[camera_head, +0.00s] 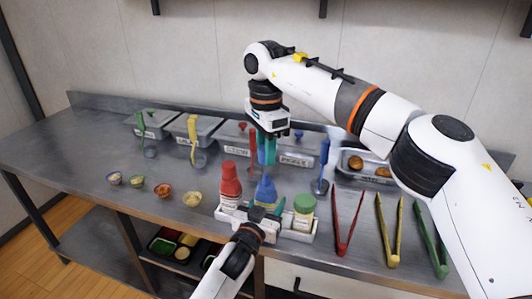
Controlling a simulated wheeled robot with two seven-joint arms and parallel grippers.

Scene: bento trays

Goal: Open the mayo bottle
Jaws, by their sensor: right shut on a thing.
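A blue-capped bottle (265,188) stands in the middle of a white caddy (292,235), between a red-capped bottle (230,181) and a green-capped bottle (304,206). I cannot read its label, but both my grippers are at it, so I take it as the mayo bottle. My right gripper (266,166) points straight down from above, shut on the top of the blue cap. My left gripper (265,211) reaches in from the front, its fingers around the lower bottle. It hides most of the bottle's body, and whether it grips is unclear.
Small bowls (163,190) stand to the left. Red tongs (346,225), yellow tongs (389,230) and green tongs (430,238) lie to the right. Metal food containers (196,131) line the back, one with a blue-handled utensil (323,160).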

